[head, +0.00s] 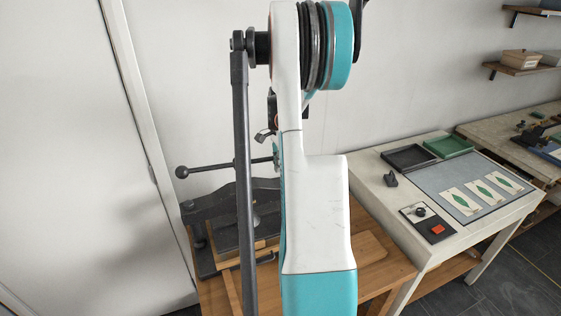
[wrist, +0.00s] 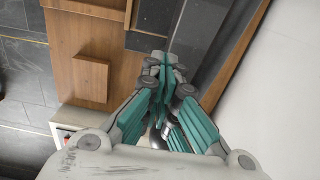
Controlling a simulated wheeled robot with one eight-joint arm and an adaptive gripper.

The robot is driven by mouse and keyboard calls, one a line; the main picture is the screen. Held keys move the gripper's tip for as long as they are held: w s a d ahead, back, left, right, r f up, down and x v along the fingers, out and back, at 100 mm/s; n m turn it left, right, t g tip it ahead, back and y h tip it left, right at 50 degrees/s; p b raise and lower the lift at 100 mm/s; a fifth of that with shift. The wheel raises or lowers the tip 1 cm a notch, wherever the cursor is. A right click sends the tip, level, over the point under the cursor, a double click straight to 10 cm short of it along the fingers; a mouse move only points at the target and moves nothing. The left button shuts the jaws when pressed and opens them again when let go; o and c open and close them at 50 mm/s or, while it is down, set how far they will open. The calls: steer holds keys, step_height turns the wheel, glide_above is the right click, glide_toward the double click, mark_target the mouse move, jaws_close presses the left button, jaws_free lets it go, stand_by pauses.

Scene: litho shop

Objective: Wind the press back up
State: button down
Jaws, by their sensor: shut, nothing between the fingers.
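The press (head: 215,205) is a dark metal frame at the left of the head view. Its bar handle (head: 215,167) sticks out to the left, roughly level, and ends in a dark ball knob (head: 182,172). The handle's right end is hidden behind my arm. My gripper (wrist: 165,68) is shut and empty in the wrist view, its teal-padded fingers meeting at the tips. In the head view my arm hides most of it. A dark, shiny rounded part (wrist: 158,137) shows between the finger bases; I cannot tell whether it is the handle or whether it touches my gripper.
The press stands on a wooden bench (head: 385,262), against a pale wall. To the right, a white table (head: 372,185) bears a black tray (head: 408,158), a green tray (head: 447,146), a grey mat with several printed cards and a small control box (head: 428,222). Dark floor lies beyond.

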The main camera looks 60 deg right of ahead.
step_height(320, 180, up, 9)
steer(key=s+a+p, duration=0.1)
steer(key=a+p, duration=0.1)
steer(key=p, duration=0.2)
stand_by(0.6)
steer(key=shift+s+a, duration=0.1)
